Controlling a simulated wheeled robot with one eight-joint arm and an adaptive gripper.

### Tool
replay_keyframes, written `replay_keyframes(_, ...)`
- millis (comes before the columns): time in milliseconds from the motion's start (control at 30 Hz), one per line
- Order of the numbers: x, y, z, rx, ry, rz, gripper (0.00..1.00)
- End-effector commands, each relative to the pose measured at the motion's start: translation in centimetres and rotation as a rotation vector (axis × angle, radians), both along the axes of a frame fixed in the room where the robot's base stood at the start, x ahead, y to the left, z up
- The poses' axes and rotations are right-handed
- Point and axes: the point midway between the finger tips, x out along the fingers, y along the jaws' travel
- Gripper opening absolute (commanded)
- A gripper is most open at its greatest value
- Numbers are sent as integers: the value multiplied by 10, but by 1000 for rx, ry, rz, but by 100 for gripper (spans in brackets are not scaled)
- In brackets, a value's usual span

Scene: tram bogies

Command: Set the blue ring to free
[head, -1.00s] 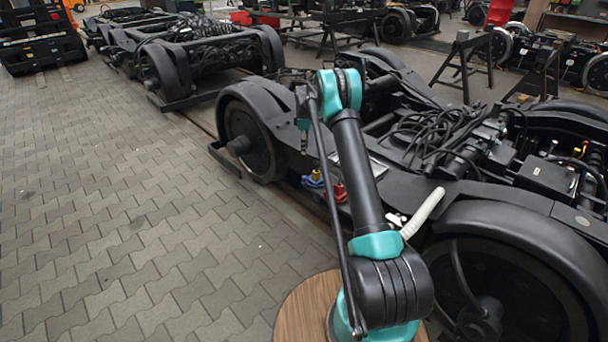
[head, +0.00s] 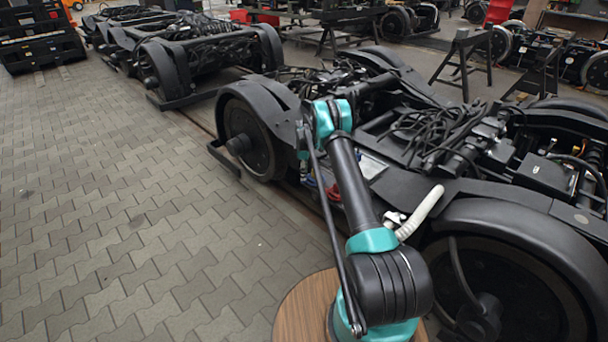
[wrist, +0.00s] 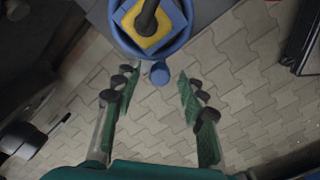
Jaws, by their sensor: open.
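In the wrist view the blue ring (wrist: 121,36) is at the top centre, around a yellow square plate (wrist: 157,38) with a dark round post in its middle. A short blue knob (wrist: 160,73) sticks out from the ring's near side. My gripper (wrist: 160,82) is open, one green-padded finger on each side of the knob, with visible gaps and apparently no contact. No marking for "free" can be read. In the head view my arm reaches down beside the nearest bogie and mostly hides the ring.
A red part (head: 334,191) shows beside my arm on the bogie's side. The black bogie frame (head: 480,195) and its wheels (head: 252,140) stand close on the right. The paved floor (head: 130,200) on the left is clear.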

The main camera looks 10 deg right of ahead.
Motion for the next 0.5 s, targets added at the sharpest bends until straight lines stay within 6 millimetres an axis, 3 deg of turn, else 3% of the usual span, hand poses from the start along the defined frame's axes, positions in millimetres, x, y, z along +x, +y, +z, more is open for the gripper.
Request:
replay_keyframes(367,0,0,-6,0,0,0,41)
replay_keyframes(500,0,0,-6,0,0,0,25)
